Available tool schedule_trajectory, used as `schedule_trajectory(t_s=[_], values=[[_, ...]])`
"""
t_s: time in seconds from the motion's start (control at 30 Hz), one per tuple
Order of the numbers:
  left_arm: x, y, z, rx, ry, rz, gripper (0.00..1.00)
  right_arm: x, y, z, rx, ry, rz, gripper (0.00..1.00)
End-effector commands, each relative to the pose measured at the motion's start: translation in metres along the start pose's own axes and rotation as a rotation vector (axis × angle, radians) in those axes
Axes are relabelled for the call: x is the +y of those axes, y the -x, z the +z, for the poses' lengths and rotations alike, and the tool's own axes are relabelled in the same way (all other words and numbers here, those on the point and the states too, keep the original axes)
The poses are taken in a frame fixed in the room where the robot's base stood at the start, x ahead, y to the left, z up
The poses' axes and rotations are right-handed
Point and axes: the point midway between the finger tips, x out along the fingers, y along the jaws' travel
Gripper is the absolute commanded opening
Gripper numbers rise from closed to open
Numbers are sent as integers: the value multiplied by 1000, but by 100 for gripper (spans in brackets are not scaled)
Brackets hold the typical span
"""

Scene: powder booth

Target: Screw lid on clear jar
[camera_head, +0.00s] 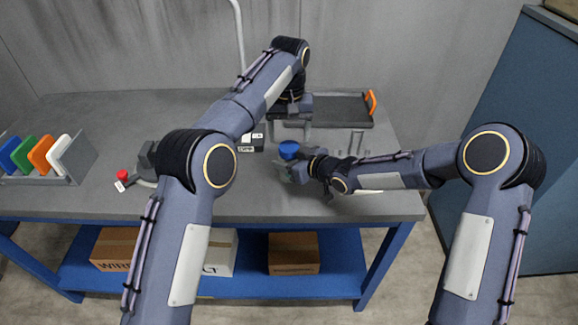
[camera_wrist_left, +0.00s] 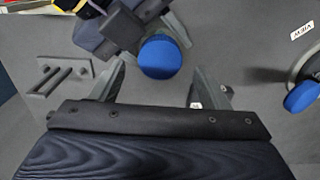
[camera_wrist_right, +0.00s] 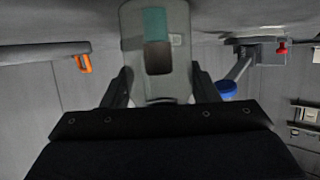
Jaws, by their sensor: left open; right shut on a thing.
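A blue lid (camera_head: 289,149) shows at mid-table in the head view, directly above the tip of my right gripper (camera_head: 289,172). The right gripper is shut on a pale, partly see-through body that looks like the clear jar (camera_wrist_right: 157,80), with teal and brown patches; whether the lid is seated on it cannot be told. My left gripper (camera_head: 295,125) is open, just behind the lid in the head view. In the left wrist view the lid (camera_wrist_left: 162,57) lies between and beyond the open fingers, with no clear contact. My right gripper is beside it there.
A black tray with an orange handle (camera_head: 371,101) lies at the back right. A rack of coloured panels (camera_head: 75,160) stands at the left. A red knob (camera_head: 123,175) is on the left table. Another blue-topped object (camera_wrist_left: 302,96) stands near the left wrist view's right edge.

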Motion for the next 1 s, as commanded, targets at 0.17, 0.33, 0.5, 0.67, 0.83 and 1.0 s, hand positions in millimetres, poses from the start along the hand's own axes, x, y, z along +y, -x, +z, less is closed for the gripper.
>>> schedule_trajectory(t_s=[0.17, 0.33, 0.5, 0.67, 0.83, 1.0], values=[[0, 9, 0, -2, 0, -1, 69, 0, 0, -1, 1, 0, 0, 0], [0, 9, 0, -2, 0, -1, 69, 0, 0, -1, 2, 0, 0, 0], [0, 16, -1, 0, 2, 0, 66, 0, 0, -1, 2, 0, 0, 0], [0, 34, -2, 1, 2, -1, 66, 0, 0, -1, 2, 0, 0, 0], [0, 44, 0, -1, 0, -1, 66, 0, 0, -1, 2, 0, 0, 0], [0, 44, 1, -2, 0, -1, 66, 0, 0, -1, 2, 0, 0, 0]])
